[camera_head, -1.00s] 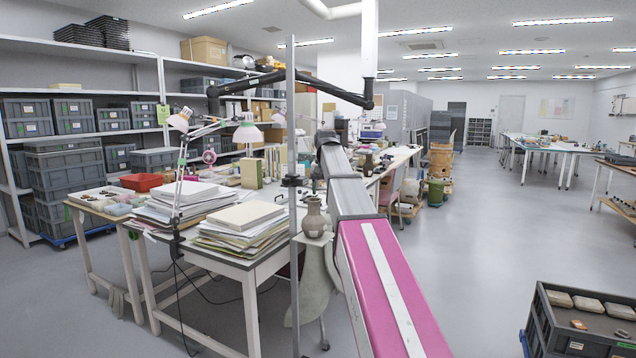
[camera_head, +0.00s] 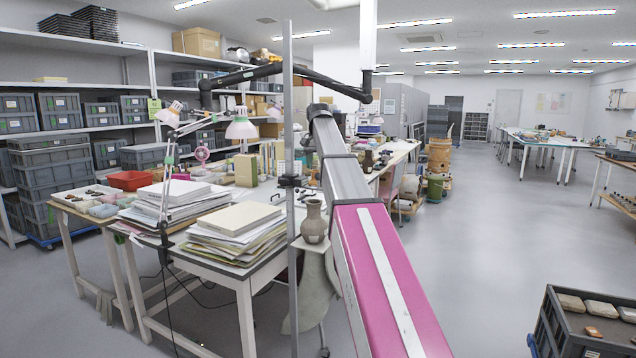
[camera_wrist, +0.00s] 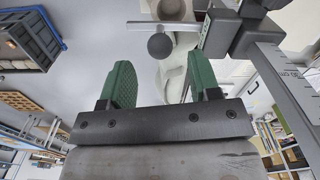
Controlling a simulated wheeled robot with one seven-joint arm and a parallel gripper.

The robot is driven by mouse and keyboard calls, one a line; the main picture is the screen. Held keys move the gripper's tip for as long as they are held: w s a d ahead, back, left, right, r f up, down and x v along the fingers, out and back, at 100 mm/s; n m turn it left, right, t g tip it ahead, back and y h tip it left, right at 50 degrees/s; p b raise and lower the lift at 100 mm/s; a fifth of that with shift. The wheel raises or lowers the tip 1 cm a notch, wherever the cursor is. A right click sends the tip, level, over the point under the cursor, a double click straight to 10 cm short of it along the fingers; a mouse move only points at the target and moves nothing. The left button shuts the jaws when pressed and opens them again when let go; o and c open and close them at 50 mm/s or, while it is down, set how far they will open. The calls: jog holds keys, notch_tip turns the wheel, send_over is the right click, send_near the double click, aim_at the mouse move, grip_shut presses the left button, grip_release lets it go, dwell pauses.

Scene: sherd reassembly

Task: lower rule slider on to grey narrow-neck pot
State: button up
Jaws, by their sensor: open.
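The rule is a tall upright metal post (camera_head: 291,110) left of my arm in the head view. Its dark slider (camera_head: 290,181) sits partway up the post. The grey narrow-neck pot (camera_head: 314,224) stands upright on a pale stand, right of the post and below the slider's level. In the wrist view the slider (camera_wrist: 238,32) is at upper right beside the graduated rule (camera_wrist: 285,85), with a dark round knob (camera_wrist: 160,46) in front of a light bar. My gripper (camera_wrist: 160,80) is open with green pads; the knob shows beyond the gap, apart from the pads. The head view hides my gripper.
A table with paper stacks (camera_head: 238,222) and lamps stands left of the post. The pale stand (camera_head: 316,285) is close beside my arm. A dark crate with sherds (camera_head: 560,335) is at lower right. The floor (camera_head: 480,250) to the right is clear.

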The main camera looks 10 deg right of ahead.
aim_at(318, 180)
notch_tip(318, 180, down, 7)
jog(key=shift+r, duration=0.1)
dwell(0.3)
